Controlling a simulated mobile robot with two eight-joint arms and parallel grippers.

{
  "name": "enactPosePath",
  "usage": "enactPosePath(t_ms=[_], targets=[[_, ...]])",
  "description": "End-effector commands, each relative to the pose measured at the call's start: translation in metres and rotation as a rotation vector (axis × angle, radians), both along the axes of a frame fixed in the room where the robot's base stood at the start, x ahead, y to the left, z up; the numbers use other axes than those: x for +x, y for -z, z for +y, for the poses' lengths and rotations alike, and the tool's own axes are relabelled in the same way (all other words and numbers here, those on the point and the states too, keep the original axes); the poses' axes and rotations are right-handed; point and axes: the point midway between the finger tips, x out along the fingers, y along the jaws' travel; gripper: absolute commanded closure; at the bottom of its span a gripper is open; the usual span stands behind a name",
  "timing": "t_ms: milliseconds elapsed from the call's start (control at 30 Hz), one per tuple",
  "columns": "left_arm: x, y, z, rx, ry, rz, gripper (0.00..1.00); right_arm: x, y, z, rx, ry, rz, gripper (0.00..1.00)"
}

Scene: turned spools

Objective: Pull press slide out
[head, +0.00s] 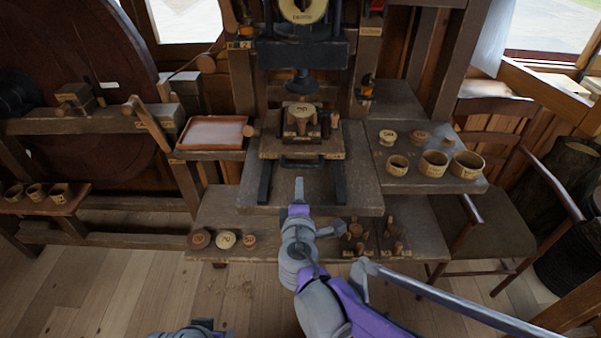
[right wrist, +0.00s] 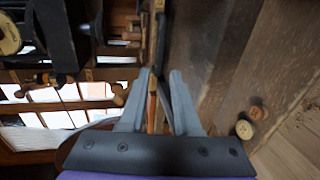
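The press slide (head: 262,150) is a wooden board under the press ram (head: 302,82), between two dark rails (head: 341,183). A wooden fixture with pegs and a pale round piece (head: 300,110) stands on it. A dark handle (head: 300,163) shows at its front edge. My right gripper (head: 299,182) is in front of and below the handle, pointing at the slide, apart from it in the head view. In the right wrist view its fingers (right wrist: 160,75) stand apart. A thin brown edge shows between them, not clearly gripped. Part of my left arm shows at the bottom; its fingers cannot be made out.
A side shelf (head: 380,178) at the right holds rings and small turned pieces. A shallow tray (head: 212,132) is at the left. The lower shelf (head: 275,238) carries several round pieces and peg fixtures. A chair (head: 500,220) stands at the right.

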Motion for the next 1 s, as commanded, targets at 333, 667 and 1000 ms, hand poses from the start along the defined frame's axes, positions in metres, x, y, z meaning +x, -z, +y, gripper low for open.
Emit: enactPosePath(t_ms=[333,667,1000], targets=[[0.000,0.003,0.000,0.000,0.000,0.001,0.50,0.061,0.013,-0.002,0.000,0.005,0.000,0.69],[0.000,0.004,0.000,0.000,0.000,0.001,0.50,0.098,0.020,-0.002,0.001,0.004,0.001,0.69],[0.000,0.004,0.000,0.000,0.000,0.001,0.50,0.099,0.020,-0.002,0.001,0.004,0.001,0.74]])
